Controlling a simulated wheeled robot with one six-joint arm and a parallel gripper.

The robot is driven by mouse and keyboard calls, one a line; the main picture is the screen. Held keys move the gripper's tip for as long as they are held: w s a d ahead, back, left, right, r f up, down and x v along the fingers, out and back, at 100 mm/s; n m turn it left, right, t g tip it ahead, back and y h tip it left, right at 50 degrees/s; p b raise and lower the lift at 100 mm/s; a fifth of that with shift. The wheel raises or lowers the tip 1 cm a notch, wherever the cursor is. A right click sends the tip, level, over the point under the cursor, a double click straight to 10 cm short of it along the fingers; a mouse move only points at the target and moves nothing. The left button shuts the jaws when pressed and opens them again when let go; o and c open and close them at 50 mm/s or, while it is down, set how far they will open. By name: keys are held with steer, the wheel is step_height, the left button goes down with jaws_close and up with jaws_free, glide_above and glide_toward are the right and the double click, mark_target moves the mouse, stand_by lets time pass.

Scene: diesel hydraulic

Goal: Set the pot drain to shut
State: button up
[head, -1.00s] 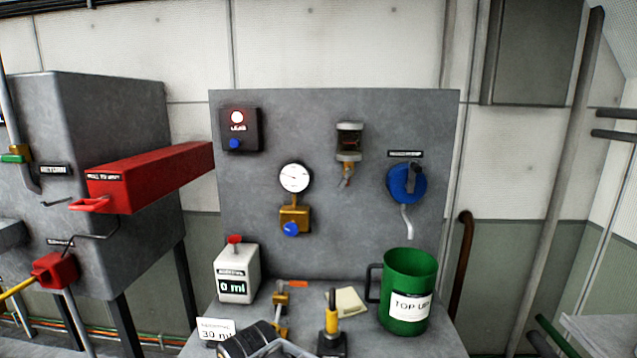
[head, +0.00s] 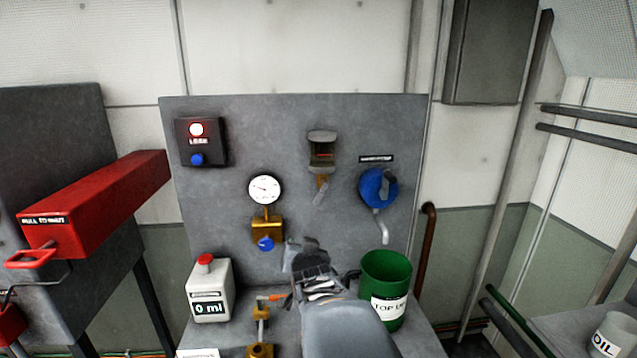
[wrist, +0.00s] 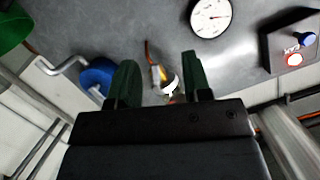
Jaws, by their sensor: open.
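The pot (head: 322,147) is a small dark sight bowl with a grey cap, fixed high on the grey panel. Its drain (head: 321,184) hangs beneath it, a brass body with a grey lever slanting down to the left. My gripper (head: 303,250) is in front of the panel, below and slightly left of the drain, open and empty. In the wrist view, turned about upside down, the drain (wrist: 155,70) shows between the two dark green fingers (wrist: 158,82), apart from them. The pot is mostly hidden there.
A green jug (head: 386,272) and white additive container (head: 210,288) stand on the bench. A leak box (head: 201,142) with a lit lamp is upper left.

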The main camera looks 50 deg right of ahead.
mark_target(318, 199)
steer(key=s+d+r+m+t+h+p, duration=0.2)
steer(key=d+r+h, duration=0.1)
steer(key=d+r, duration=0.3)
steer(key=p+x, duration=0.3)
steer(key=x, duration=1)
steer(key=shift+f+p, duration=0.2)
steer(key=shift+p, duration=0.2)
steer(key=shift+c, duration=0.3)
jaws_close()
